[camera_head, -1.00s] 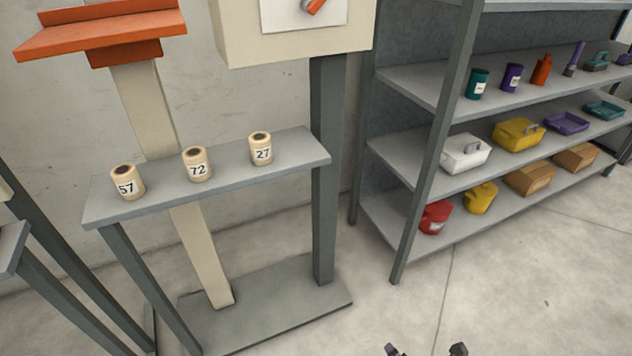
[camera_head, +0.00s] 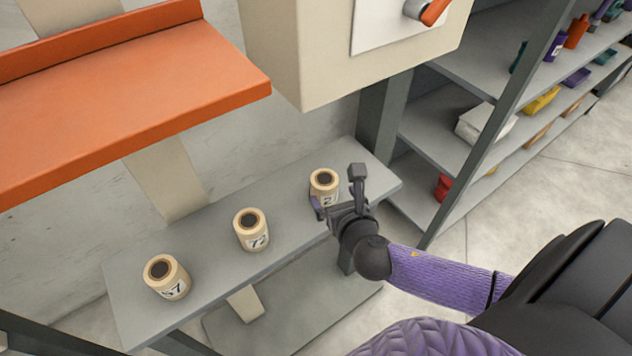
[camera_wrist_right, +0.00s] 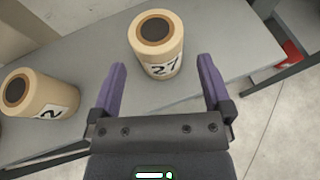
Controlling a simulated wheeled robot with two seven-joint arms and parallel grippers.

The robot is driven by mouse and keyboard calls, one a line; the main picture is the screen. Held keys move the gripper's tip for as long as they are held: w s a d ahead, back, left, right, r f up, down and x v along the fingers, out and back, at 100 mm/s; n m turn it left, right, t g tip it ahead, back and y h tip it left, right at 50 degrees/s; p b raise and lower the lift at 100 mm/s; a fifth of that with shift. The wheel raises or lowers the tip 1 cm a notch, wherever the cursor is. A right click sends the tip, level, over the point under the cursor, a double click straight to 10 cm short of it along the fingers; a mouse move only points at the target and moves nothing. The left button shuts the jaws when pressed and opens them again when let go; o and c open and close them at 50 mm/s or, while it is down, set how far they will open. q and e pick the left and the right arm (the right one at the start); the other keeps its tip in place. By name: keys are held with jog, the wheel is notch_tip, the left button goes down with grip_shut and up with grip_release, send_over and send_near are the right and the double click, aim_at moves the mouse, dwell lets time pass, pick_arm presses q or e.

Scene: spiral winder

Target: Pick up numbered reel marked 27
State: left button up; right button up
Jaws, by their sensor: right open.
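The reel marked 27 (camera_head: 323,182) is a cream cylinder with a dark core, standing upright at the right part of the grey shelf (camera_head: 207,279). It also shows in the right wrist view (camera_wrist_right: 157,45), its label facing my gripper. My right gripper (camera_head: 336,188) is open and empty in front of this reel; in the wrist view its two purple fingers (camera_wrist_right: 162,82) point toward the reel, which stands just beyond the fingertips and roughly between their lines. The reel marked 72 (camera_head: 251,230) and the reel marked 57 (camera_head: 166,277) stand upright to the left. My left gripper is out of view.
An orange tray (camera_head: 130,90) overhangs the shelf at the upper left. A cream box with an orange-handled switch (camera_head: 350,50) hangs above the shelf. A storage rack (camera_head: 450,140) with several goods stands at the right. The shelf is clear between the reels.

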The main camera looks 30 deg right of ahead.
aim_at(324, 183)
jog(key=b+x, duration=0.1)
jog(key=x, duration=0.5)
jog(key=shift+w+a+b, duration=0.1)
jog(key=shift+w+b, duration=0.1)
jog(key=shift+b, duration=0.15)
jog(key=shift+c, duration=1.3)
jog(key=c, duration=0.7)
jog(key=shift+c, duration=0.7)
